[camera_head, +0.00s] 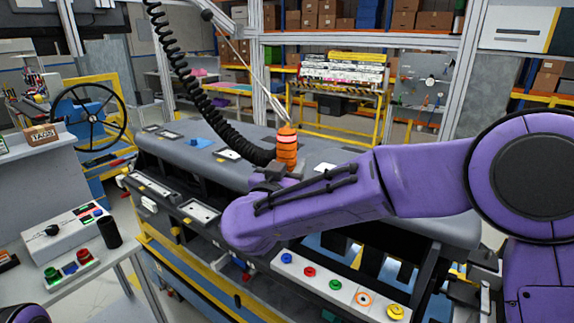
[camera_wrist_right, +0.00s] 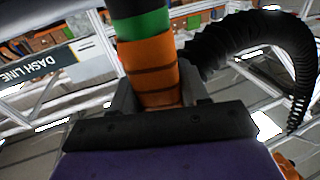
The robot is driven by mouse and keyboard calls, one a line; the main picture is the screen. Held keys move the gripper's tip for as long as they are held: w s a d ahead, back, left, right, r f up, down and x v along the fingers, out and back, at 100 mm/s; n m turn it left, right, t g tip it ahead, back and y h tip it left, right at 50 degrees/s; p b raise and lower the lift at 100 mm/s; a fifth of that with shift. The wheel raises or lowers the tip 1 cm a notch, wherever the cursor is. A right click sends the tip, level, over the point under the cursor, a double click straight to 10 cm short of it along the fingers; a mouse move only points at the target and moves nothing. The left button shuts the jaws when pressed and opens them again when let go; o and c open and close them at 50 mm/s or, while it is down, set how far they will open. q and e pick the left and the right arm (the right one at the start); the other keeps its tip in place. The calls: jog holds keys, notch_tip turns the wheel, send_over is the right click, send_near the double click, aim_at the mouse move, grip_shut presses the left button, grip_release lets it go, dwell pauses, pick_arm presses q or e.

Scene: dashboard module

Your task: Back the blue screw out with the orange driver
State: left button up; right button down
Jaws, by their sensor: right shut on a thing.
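The orange driver (camera_head: 287,147) stands nearly upright above the grey dashboard module (camera_head: 225,165), with a coiled black hose (camera_head: 185,75) joined to it. My right gripper (camera_head: 280,170) is shut on the driver. In the right wrist view the driver (camera_wrist_right: 150,65) shows orange with a green band, between the jaws (camera_wrist_right: 155,98). A round blue piece (camera_head: 286,258) sits at the left end of a white strip on the module's near side, below my right forearm. I cannot tell whether it is the blue screw. The driver's tip is hidden. My left gripper is out of view.
The white strip (camera_head: 322,282) also carries red, green, orange-ringed and yellow round pieces. A small blue patch (camera_head: 197,142) shows on the module's top. A side table (camera_head: 70,265) with a button box stands at the left. My right arm covers much of the module's right half.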

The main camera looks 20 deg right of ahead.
jog(key=shift+r, duration=0.1)
jog(key=shift+p, duration=0.35)
jog(key=shift+w+a+f, duration=0.15)
jog(key=shift+w+f, duration=0.05)
jog(key=shift+f, duration=0.65)
jog(key=shift+s+f+b, duration=0.2)
jog(key=shift+f+b, duration=0.4)
jog(key=shift+f, duration=0.3)
jog(key=shift+f+b, duration=0.8)
jog(key=shift+f, duration=1)
jog(key=shift+p, duration=0.35)
